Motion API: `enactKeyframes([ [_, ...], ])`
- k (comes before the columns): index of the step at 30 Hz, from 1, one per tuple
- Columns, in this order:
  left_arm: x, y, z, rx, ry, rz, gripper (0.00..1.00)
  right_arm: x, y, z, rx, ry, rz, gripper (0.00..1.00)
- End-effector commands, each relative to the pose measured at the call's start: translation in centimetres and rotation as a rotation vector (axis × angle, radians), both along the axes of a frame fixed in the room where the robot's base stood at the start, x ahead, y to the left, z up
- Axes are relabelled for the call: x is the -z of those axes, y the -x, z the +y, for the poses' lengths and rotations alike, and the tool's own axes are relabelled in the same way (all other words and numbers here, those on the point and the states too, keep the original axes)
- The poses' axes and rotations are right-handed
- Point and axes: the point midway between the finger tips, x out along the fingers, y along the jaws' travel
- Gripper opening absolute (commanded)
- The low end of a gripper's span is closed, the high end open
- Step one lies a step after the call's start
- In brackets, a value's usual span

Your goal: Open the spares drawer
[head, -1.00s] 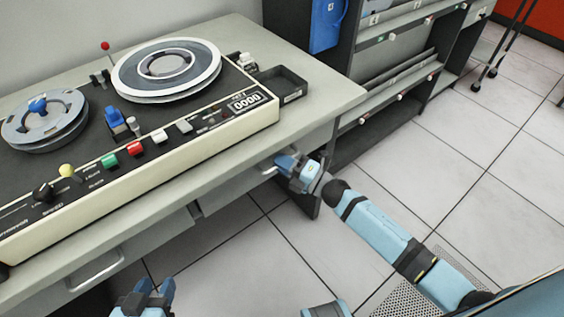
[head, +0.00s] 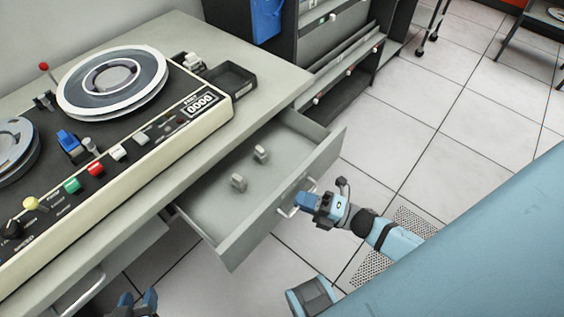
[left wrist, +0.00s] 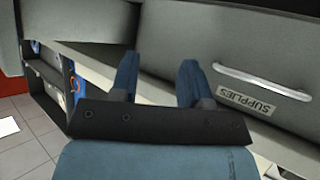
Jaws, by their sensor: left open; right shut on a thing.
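The spares drawer (head: 240,244) under the right part of the desk stands well open in the head view. Two small pale grey parts, one nearer (head: 239,183) and one farther (head: 261,153), stand on its floor. My right gripper (head: 304,199) is shut on the drawer's handle (head: 287,212) at the middle of its front. My left gripper (head: 138,300) is open and empty at the lower edge of the head view. In the left wrist view its two blue fingers (left wrist: 157,80) are apart, near a drawer front labelled SUPPLIES (left wrist: 246,103) with a metal handle (left wrist: 262,82).
A tape recorder (head: 120,140) with reels and coloured knobs sits on the desk (head: 270,72). A small black tray (head: 230,80) is beside it. A dark rack (head: 345,75) stands behind the desk.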

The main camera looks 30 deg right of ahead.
Motion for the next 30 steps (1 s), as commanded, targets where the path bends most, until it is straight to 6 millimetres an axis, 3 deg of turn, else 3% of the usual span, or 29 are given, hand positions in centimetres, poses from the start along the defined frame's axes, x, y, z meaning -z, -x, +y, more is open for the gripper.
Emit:
enactKeyframes([
  [3,-0.3,0.0,0.0,-0.001,-0.003,0.004,0.43,-0.1,2.2,-0.8,0.001,0.001,0.003,0.0],
  [9,0.2,0.2,0.1,0.0,-0.01,0.016,0.43,-0.1,4.5,-1.7,0.001,0.0,0.001,0.0],
  [26,-0.1,0.1,0.1,-0.001,-0.011,0.013,0.43,0.0,5.5,-2.1,0.001,0.001,-0.002,0.0],
  [27,-0.1,0.2,0.1,-0.001,-0.011,0.013,0.43,0.0,5.5,-2.1,0.001,0.001,-0.002,0.15],
  [30,-0.1,0.1,0.1,-0.001,-0.01,0.013,0.43,0.0,5.5,-2.1,0.001,0.001,-0.002,0.19],
])
